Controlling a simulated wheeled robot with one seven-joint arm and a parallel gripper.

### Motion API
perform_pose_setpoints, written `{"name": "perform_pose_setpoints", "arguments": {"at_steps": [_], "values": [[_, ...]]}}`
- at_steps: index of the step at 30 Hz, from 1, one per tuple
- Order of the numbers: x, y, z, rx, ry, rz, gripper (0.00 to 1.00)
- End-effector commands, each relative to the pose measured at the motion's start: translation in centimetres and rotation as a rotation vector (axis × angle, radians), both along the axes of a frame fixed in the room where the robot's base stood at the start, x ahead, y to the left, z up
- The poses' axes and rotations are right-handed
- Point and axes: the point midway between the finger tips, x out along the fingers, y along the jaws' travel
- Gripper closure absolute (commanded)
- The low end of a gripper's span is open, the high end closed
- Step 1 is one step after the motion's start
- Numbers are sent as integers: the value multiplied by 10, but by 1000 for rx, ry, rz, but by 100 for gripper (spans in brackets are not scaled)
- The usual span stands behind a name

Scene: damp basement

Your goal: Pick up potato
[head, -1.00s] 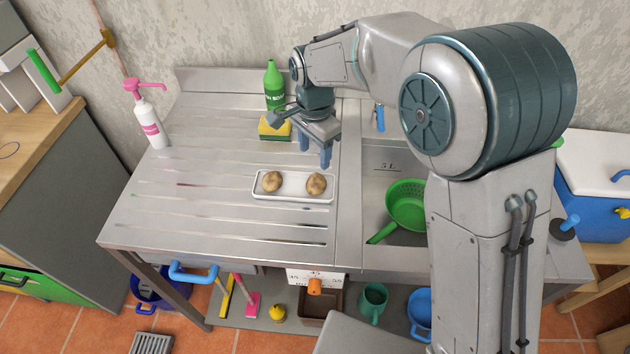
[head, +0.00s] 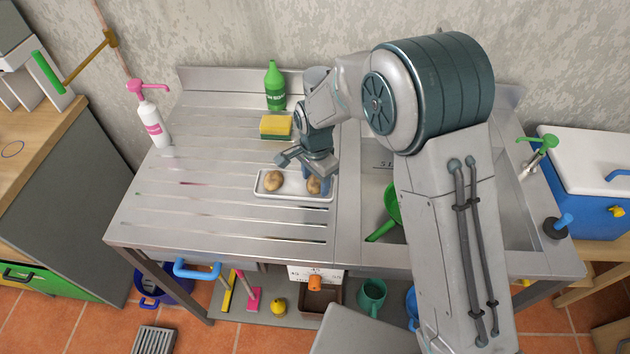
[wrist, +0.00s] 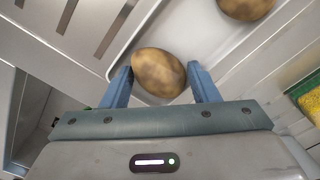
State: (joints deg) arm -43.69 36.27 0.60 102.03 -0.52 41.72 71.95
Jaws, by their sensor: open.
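Two brown potatoes lie on a white tray (head: 296,196) on the metal draining board. The left potato (head: 274,181) is clear of my gripper; it also shows at the top right of the wrist view (wrist: 246,8). The right potato (head: 313,185) is partly hidden by my gripper (head: 316,188) in the head view. In the wrist view this potato (wrist: 158,73) sits between the tips of my gripper's two blue fingers (wrist: 163,82). The fingers are open, one at each side of it. I cannot tell whether they touch it.
A yellow sponge (head: 276,127) and a green soap bottle (head: 275,88) stand behind the tray. A pink-topped pump bottle (head: 150,118) is at the left. The board left of the tray is clear.

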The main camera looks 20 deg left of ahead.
Motion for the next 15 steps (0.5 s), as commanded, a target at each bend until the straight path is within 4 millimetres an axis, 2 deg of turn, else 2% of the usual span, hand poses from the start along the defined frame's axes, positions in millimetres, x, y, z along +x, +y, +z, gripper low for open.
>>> {"name": "perform_pose_setpoints", "arguments": {"at_steps": [2, 3, 5, 15], "values": [[0, 0, 0, 0, 0, 0, 48], [0, 0, 0, 0, 0, 0, 59], [0, 0, 0, 0, 0, 0, 75], [0, 0, 1, 1, 0, 0, 75]]}}
